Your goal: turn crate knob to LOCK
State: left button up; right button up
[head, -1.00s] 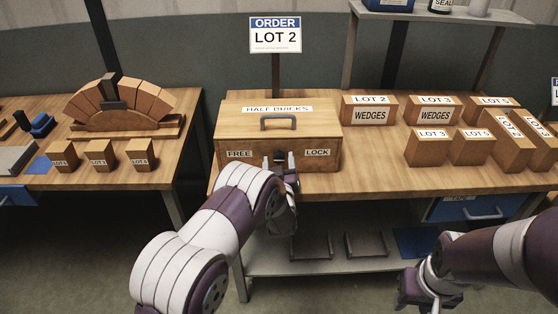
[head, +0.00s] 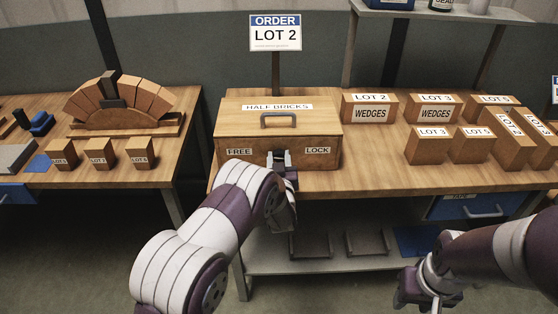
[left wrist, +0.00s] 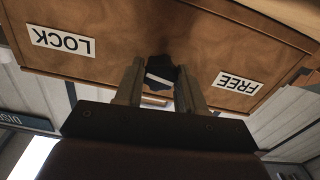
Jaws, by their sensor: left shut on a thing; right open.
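The wooden crate (head: 235,122) marked HALF BRICKS stands on the middle bench. Its front has a FREE label (head: 239,151) at left and a LOCK label (head: 317,150) at right. My left gripper (head: 279,157) is at the front between the labels. In the left wrist view, upside down, its two fingers are shut on the dark knob (left wrist: 161,69), one on each side. A pale mark shows on the knob; I cannot tell which label it points to. My right gripper (head: 428,299) is open and empty, low at the right, away from the bench top.
The crate lid has a dark handle (head: 278,119). Wedge boxes (head: 369,111) stand to its right, and an ORDER LOT 2 sign (head: 275,34) rises behind. A brick arch (head: 122,102) is on the left bench. A lower shelf (head: 270,259) lies below the bench.

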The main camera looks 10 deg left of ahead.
pick_arm(q)
jog(key=m+b, duration=0.1)
jog(key=m, duration=0.2)
jog(key=shift+m, duration=0.3)
jog(key=m, duration=0.3)
jog(key=shift+m, duration=0.3)
jog(key=m, duration=0.3)
jog(key=shift+m+b, duration=0.3)
jog(key=shift+m, duration=2.2)
jog(key=shift+f, duration=0.1)
jog(key=o, duration=1.1)
jog(key=shift+c, duration=0.2)
